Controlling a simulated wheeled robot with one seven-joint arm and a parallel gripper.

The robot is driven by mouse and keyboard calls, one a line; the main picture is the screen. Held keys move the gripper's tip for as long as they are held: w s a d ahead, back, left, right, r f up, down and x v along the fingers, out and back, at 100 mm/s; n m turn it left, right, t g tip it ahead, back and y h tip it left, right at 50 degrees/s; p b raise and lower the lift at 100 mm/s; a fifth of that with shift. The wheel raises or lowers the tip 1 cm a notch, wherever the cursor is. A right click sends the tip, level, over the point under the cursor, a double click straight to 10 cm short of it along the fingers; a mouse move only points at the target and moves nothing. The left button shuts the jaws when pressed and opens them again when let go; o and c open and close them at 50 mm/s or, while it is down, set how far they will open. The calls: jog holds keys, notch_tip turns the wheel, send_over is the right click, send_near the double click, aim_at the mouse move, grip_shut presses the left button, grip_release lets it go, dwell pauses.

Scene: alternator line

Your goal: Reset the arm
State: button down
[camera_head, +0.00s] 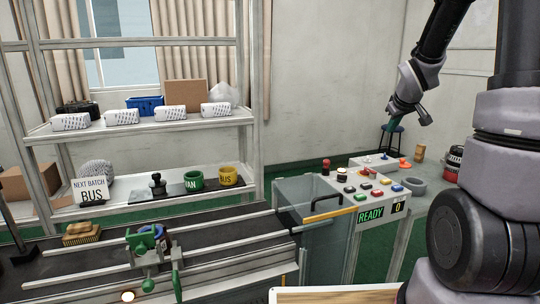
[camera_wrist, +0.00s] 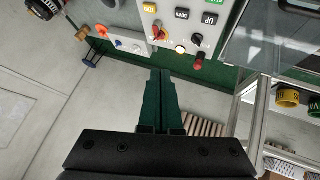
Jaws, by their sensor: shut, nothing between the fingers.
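My arm stands at the right of the head view, raised. My gripper (camera_head: 423,116) hangs at its end, in the air above and behind the control console. In the wrist view my gripper (camera_wrist: 162,72) shows two dark green fingers side by side, shut with nothing between them. The control console (camera_head: 347,209) has several coloured buttons and a display reading READY and 0. In the wrist view the console panel (camera_wrist: 165,12) lies beyond the fingertips, apart from them.
A shelf rack (camera_head: 137,132) at the left holds white packages, a blue bin (camera_head: 145,105), a green cup (camera_head: 193,181) and a yellow cup (camera_head: 230,177). A conveyor (camera_head: 222,236) with a green fixture (camera_head: 150,250) runs in front. A stool (camera_head: 392,130) stands near the wall.

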jog(key=s+a+r+m+y, duration=0.1)
jog(key=s+a+r, duration=0.3)
jog(key=s, duration=0.5)
jog(key=s+a+r+m+g+y, duration=0.1)
jog(key=s+a+r+m, duration=0.3)
jog(key=s, duration=0.5)
jog(key=s+a+r+m+y, duration=0.2)
jog(key=s+a+r, duration=0.2)
jog(key=s+a, duration=0.3)
jog(key=shift+s, duration=1.25)
jog(key=shift+d, duration=0.1)
